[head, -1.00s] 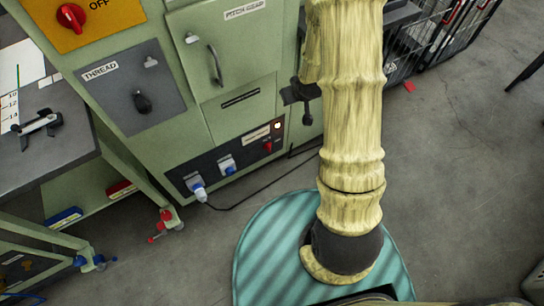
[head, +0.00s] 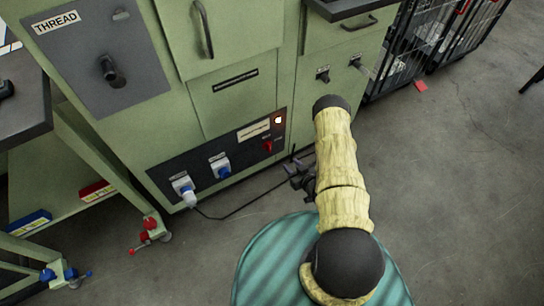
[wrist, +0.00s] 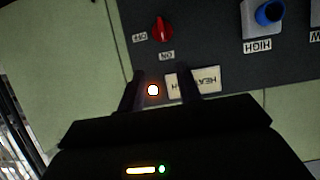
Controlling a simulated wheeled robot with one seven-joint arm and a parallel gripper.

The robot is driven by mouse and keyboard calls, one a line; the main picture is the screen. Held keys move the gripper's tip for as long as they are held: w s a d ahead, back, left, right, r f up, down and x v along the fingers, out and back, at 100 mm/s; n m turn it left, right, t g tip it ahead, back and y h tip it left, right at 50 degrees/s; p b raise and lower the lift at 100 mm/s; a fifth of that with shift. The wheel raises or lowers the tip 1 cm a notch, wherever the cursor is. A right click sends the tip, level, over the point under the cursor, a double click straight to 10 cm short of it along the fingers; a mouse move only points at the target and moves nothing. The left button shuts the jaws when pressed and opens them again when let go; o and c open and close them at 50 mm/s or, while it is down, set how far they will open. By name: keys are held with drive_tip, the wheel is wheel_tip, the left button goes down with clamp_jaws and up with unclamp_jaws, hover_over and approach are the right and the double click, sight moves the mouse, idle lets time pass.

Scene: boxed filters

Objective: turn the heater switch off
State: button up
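The heater switch is a small red knob (head: 267,146) on the dark panel (head: 215,158) low on the green cabinet. It also shows in the wrist view as a red knob (wrist: 163,29) between upside-down OFF and ON labels. An orange-white lamp (wrist: 153,90) beside the heater label (wrist: 194,80) is lit; the lamp (head: 278,120) also glows in the head view. My gripper (head: 300,172) is beside the panel's right end. In the wrist view my gripper (wrist: 161,76) has its fingers apart and empty, with the knob beyond the fingertips. No contact with the knob shows.
Two blue-and-white sockets (head: 220,166) sit left of the switch, the left one with a plug (head: 188,197). Its black cable (head: 240,211) runs across the floor. A dark rotary handle (head: 110,70) is higher up. A wire cage (head: 425,50) stands right; open floor lies beyond my arm.

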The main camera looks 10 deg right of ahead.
sight(270, 149)
drive_tip(key=shift+s+a+f, duration=0.2)
drive_tip(key=shift+s+f, duration=0.25)
drive_tip(key=shift+f, duration=0.2)
drive_tip(key=shift+w+f, duration=0.1)
drive_tip(key=b+x, duration=0.5)
drive_tip(key=x, duration=1.1)
drive_tip(key=shift+w+a, duration=0.2)
drive_tip(key=shift+w, duration=0.35)
drive_tip(key=shift+a, duration=0.1)
clamp_jaws()
